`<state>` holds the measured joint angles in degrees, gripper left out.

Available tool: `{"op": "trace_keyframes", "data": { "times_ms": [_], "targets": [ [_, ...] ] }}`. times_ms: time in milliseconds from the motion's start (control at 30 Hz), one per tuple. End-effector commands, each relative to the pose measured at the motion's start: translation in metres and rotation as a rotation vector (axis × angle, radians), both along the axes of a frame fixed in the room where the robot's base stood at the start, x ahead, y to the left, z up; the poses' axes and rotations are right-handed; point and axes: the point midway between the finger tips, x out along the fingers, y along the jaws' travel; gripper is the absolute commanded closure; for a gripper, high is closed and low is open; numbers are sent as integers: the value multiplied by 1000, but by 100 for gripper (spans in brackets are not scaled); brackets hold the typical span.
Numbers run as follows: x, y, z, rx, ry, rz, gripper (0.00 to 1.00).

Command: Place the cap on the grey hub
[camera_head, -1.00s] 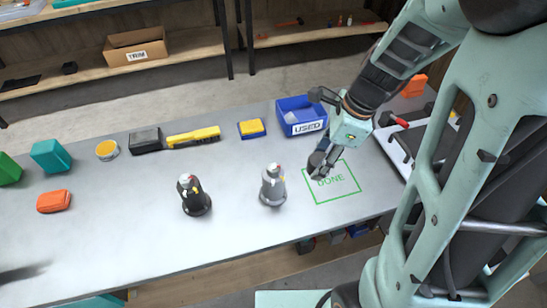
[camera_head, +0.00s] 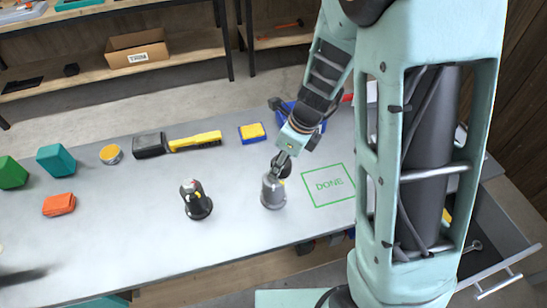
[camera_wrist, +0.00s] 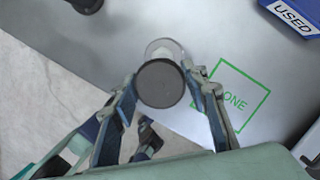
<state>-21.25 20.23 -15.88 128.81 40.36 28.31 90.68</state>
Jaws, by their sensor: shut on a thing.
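The grey hub (camera_head: 272,194) stands upright on the bench, left of the green DONE square. My gripper (camera_head: 282,165) is directly over its top in the head view. In the wrist view my gripper (camera_wrist: 163,90) is shut on the dark round cap (camera_wrist: 160,84), which sits between the fingertips. The pale rim of the grey hub (camera_wrist: 163,47) shows just beyond the cap, which hides part of it. I cannot tell whether cap and hub touch. A black hub (camera_head: 197,203) with a white and red top stands to the left; its edge also shows in the wrist view (camera_wrist: 87,4).
The DONE square (camera_head: 329,185) is bare. The blue USED bin (camera_wrist: 291,14) stands behind, partly hidden by my arm in the head view. A yellow-black tool (camera_head: 194,141), a yellow-blue block (camera_head: 252,132) and an orange block (camera_head: 59,204) lie further left. The front bench middle is clear.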

Motion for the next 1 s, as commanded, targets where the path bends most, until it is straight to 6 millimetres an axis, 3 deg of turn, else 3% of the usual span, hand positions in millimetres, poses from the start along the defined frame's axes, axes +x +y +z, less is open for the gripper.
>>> {"op": "trace_keyframes", "data": {
  "times_ms": [100, 433, 600, 967, 1000],
  "targets": [
    [8, 10, -17, 0, 1, 0, 79],
    [18, 22, -36, 0, 1, 0, 79],
    [18, 20, -62, 0, 2, -3, 79],
    [18, 20, -66, 1, -1, 1, 79],
    [18, 21, -66, 1, -1, 1, 58]
  ]
}}
